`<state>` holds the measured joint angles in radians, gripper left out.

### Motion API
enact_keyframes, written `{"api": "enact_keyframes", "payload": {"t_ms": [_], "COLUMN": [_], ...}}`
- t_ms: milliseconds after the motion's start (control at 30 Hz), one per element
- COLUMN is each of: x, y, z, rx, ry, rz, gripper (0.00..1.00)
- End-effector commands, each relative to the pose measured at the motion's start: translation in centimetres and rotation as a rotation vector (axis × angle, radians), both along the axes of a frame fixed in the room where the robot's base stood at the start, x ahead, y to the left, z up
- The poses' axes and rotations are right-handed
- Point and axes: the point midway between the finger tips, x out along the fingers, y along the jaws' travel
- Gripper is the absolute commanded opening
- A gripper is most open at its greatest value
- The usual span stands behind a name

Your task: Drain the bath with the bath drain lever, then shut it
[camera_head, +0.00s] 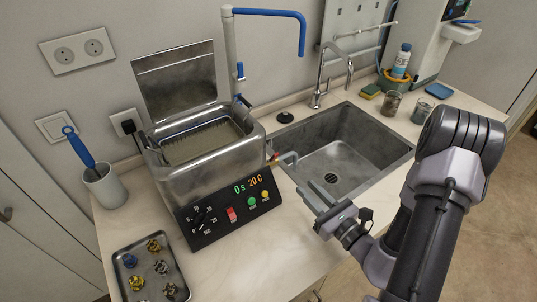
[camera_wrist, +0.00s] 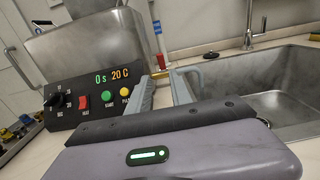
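The metal bath (camera_head: 195,160) stands on the counter with its lid raised; its display reads 0 s and 20 C. Its basin looks filled, but the level is hard to judge. The drain lever (camera_head: 272,157), small and reddish, is on the bath's right side by a grey spout (camera_head: 289,157) that points toward the sink. In the wrist view a small red part (camera_wrist: 161,61), likely the lever, shows just beyond the fingertips. My gripper (camera_head: 308,196) is at the sink's front left corner, right of the bath. In the wrist view (camera_wrist: 162,80) its fingers are apart and empty.
The sink (camera_head: 345,145) with a chrome tap (camera_head: 320,85) lies right of the bath. A blue-handled tap (camera_head: 235,50) rises behind the bath. A tray of small parts (camera_head: 150,270) and a cup with a brush (camera_head: 104,186) are at left.

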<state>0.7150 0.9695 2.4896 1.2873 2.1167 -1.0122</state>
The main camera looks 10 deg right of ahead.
Motion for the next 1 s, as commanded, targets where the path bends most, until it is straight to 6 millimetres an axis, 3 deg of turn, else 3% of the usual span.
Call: {"api": "enact_keyframes", "payload": {"t_ms": [300,500,700,1000], "x": [7.3,11.1,12.9,13.1], "y": [3.2,4.7,5.4,5.4], "z": [0.0,0.0,0.0,0.0], "rx": [-0.003,-0.001,-0.001,0.000], "ry": [-0.003,-0.003,-0.001,-0.001], "rz": [0.006,0.003,0.002,-0.001], "gripper": [0.25,0.25,0.25,0.25]}}
